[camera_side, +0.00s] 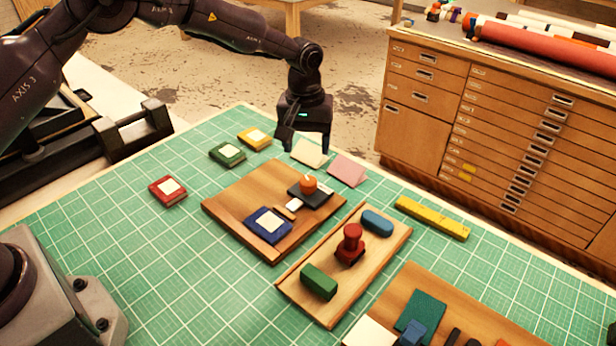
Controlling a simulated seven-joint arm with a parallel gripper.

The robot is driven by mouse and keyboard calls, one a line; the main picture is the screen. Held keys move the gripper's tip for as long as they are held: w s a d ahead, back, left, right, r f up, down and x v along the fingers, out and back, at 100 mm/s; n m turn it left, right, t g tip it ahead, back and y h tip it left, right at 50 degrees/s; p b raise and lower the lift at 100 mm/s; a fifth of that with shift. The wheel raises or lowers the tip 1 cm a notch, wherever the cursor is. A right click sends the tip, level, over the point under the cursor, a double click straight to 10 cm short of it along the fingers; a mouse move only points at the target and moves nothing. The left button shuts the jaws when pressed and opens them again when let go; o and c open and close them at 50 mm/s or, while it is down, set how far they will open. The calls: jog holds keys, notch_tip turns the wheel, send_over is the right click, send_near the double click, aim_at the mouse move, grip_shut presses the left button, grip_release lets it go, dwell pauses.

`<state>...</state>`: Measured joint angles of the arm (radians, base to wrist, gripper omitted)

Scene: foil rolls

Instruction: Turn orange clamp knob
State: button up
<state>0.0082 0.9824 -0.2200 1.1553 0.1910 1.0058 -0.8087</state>
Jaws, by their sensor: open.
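The orange clamp knob (309,184) sits on a dark flat base (312,195) near the right corner of a square wooden board (222,208). My gripper (306,146) points down with its fingers apart. It is empty and appears above the mat behind the board, up and slightly left of the knob in the picture. It is not touching the knob. A small white piece (294,204) lies beside the dark base, and a blue pad with a white label (268,224) lies near the front of the board.
A wooden tray (335,308) holds a red stamp (351,245), a green block (319,281) and a blue block (377,221). Red (167,189), green (227,154) and yellow (254,138) pads lie left. A yellow bar (432,217) lies right. Another board (440,290) is in front. Green mat between them is clear.

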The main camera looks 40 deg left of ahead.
aim_at(308, 180)
notch_tip(308, 180, down, 9)
jog(key=shift+d+f, duration=0.1)
dwell(0.3)
jog(key=c, duration=0.9)
